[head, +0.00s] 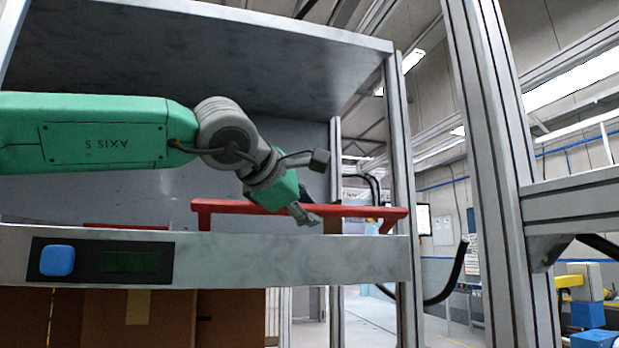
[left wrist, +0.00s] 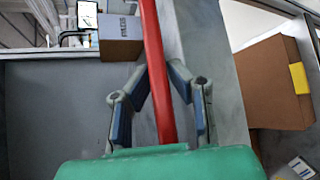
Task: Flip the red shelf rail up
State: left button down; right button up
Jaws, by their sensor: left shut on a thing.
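A red shelf rail (head: 235,207) stands above the front edge of the grey shelf (head: 330,262), with a short leg at each end. It also shows as a red bar in the left wrist view (left wrist: 154,40). My left gripper (head: 306,215) is at the rail, right of its middle, and its fingers (left wrist: 157,78) are closed around the bar from both sides. Part of the rail is hidden behind the gripper. The exact tilt of the rail is hard to tell. My right gripper is in neither view.
Another red bar (head: 125,227) barely shows above the shelf edge at the left. A blue button (head: 57,260) and dark display (head: 130,262) are on the shelf front. A box (left wrist: 121,36) sits on the shelf near the rail. Cardboard boxes (head: 105,320) stand below.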

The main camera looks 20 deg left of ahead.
pick_arm(q)
jog(key=g+p, duration=0.1)
jog(key=p, duration=0.1)
jog(key=w+r+n+g+p, duration=0.1)
jog(key=p, duration=0.2)
jog(key=a+r+n+g+h+p, duration=0.1)
jog(key=p, duration=0.2)
jog(key=shift+w+a, duration=0.1)
jog(key=shift+w, duration=0.2)
jog(key=shift+w+a+n+g+h+p, duration=0.2)
jog(key=shift+w+n+g+h+p, duration=0.2)
jog(key=shift+n+g, duration=0.25)
jog(key=shift+w+a+n+g+h, duration=0.4)
jog(key=shift+w+n+g+h, duration=0.15)
jog(key=shift+g, duration=0.5)
jog(key=shift+w+a+n+g+h, duration=0.35)
jog(key=shift+w+n+g+h, duration=0.15)
jog(key=shift+g, duration=0.5)
